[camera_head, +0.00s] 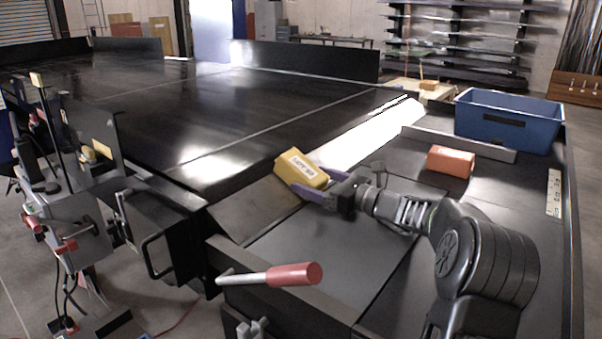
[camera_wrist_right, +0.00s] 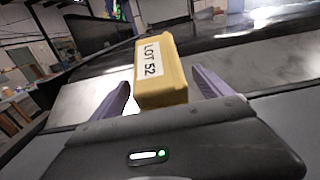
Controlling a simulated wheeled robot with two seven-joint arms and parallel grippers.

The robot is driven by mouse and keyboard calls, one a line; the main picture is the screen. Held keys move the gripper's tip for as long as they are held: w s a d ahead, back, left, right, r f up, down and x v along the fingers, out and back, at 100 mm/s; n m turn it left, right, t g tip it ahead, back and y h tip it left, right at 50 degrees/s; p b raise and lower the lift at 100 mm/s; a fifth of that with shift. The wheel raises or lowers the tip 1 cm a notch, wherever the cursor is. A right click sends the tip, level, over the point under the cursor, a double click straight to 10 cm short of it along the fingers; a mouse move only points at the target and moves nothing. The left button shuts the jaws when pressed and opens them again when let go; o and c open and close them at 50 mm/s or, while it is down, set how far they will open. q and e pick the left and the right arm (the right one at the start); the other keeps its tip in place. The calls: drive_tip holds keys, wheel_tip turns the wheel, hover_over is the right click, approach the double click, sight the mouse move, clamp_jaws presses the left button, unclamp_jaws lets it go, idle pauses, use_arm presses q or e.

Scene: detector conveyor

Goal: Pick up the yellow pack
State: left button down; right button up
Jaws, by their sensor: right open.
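The yellow pack (camera_head: 302,168) carries a white label and sits at the near edge of the conveyor, by the sloped plate. In the right wrist view the yellow pack (camera_wrist_right: 161,75) shows its label "LOT 52" and stands between my two purple fingers. My right gripper (camera_head: 307,185) is open around the pack, with a visible gap on the right side in the wrist view (camera_wrist_right: 165,95). Whether a finger touches the pack on the left side I cannot tell. My left gripper is not in view.
A red-handled lever (camera_head: 293,275) sticks out at the front. The broad black conveyor (camera_head: 130,105) is largely clear.

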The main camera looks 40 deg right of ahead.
drive_tip(key=p+x, duration=0.1)
drive_tip(key=x, duration=0.3)
drive_tip(key=shift+w, duration=0.15)
idle(0.4)
drive_tip(key=shift+r, duration=0.1)
clamp_jaws()
idle(0.7)
